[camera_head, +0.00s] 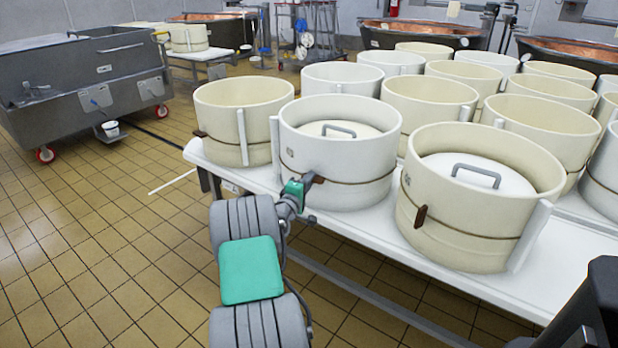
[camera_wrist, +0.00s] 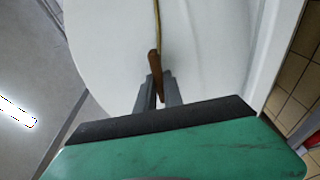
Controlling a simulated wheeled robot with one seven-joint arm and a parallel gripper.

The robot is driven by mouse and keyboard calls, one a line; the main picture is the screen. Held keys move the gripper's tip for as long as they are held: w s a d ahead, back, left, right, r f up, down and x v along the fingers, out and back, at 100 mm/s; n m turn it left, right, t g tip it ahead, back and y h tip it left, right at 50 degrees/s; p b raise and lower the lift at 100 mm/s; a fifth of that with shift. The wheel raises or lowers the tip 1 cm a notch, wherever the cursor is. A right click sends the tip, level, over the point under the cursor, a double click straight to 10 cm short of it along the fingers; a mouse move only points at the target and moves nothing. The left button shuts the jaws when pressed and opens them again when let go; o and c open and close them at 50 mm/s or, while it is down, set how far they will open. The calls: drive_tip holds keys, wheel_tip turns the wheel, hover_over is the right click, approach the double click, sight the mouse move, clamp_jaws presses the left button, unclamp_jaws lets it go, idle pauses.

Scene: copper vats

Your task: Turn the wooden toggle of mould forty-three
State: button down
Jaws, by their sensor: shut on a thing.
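A white round mould (camera_head: 335,150) stands at the table's front edge, with a lid and grey handle inside it. A thin cord runs around it to a brown wooden toggle (camera_head: 307,180). A small mark on its wall is too small to read, so I cannot tell its number. My gripper (camera_head: 305,186) reaches the front of this mould and is shut on the toggle. In the wrist view the toggle (camera_wrist: 154,66) stands between the two grey fingers (camera_wrist: 158,92), close against the white wall; the fingers cover part of it.
A cream mould with a lid (camera_head: 470,235) and its own toggle (camera_head: 420,216) stands to the right. An open cream mould (camera_head: 240,100) stands to the left. Several more moulds crowd the white table (camera_head: 400,248) behind.

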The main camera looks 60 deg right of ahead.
drive_tip(key=shift+f+n, duration=0.1)
drive_tip(key=shift+n, duration=0.3)
drive_tip(key=c, duration=1.5)
unclamp_jaws()
drive_tip(key=shift+o, duration=0.2)
drive_tip(key=a+p, duration=0.1)
drive_tip(key=a, duration=0.6)
drive_tip(key=shift+s+a, duration=0.2)
drive_tip(key=shift+a, duration=0.2)
